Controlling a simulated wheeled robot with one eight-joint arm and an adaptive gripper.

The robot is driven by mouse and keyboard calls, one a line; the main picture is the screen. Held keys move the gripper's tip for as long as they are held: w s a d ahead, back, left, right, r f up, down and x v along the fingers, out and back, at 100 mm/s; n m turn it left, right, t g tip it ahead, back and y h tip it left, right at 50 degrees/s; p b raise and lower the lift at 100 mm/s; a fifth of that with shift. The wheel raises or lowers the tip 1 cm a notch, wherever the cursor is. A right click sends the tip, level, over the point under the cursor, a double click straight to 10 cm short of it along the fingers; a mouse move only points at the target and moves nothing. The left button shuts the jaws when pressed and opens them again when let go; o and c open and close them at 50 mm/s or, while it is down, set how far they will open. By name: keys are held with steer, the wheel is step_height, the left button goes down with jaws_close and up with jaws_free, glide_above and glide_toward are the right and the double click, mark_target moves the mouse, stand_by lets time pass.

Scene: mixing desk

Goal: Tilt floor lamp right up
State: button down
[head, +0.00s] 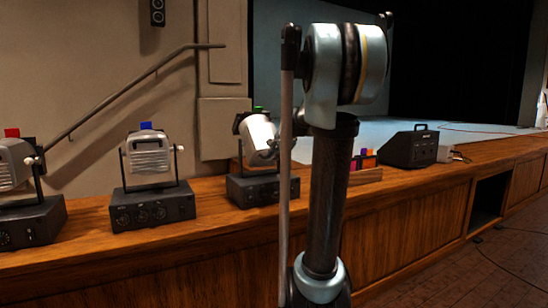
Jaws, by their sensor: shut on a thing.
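Three floor lamps with silver heads stand in a row on the wooden stage edge. The right floor lamp (259,139), with a green tag on top, sits on a black box base (258,188); its bright head is tilted compared with the others. My gripper (299,122) shows only as a small dark part at the right side of this lamp's head, mostly hidden behind my arm. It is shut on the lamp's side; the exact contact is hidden.
The blue-tagged lamp (150,158) and red-tagged lamp (16,164) stand to the left. Right of my arm are small coloured blocks (364,160) and a black wedge-shaped box (410,148). A sloping handrail (125,92) runs along the wall.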

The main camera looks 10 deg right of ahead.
steer(key=shift+s+f, duration=0.3)
steer(key=shift+f, duration=0.1)
steer(key=c, duration=1.9)
jaws_free()
steer(key=shift+w, duration=0.15)
steer(key=shift+r, duration=0.1)
steer(key=v, duration=1.2)
steer(key=shift+w, duration=0.15)
steer(key=s+a+f+n+g+h, duration=0.1)
steer(key=s+f+n, duration=0.4)
steer(key=s+f, duration=0.6)
steer(key=s+a+f+n+g+h, duration=0.1)
steer(key=s+f+n+g, duration=0.2)
steer(key=s+f, duration=0.8)
steer(key=s+a+f+n+g+h, duration=0.1)
steer(key=s+f+n+g, duration=0.2)
steer(key=s+f+n, duration=0.3)
steer(key=shift+s+a+f+n, duration=0.1)
steer(key=shift+s+f+n, duration=0.05)
steer(key=shift+s+f, duration=1.3)
steer(key=shift+s+a+f+n, duration=0.1)
steer(key=shift+s+f+n, duration=0.05)
steer(key=shift+s+f, duration=1.3)
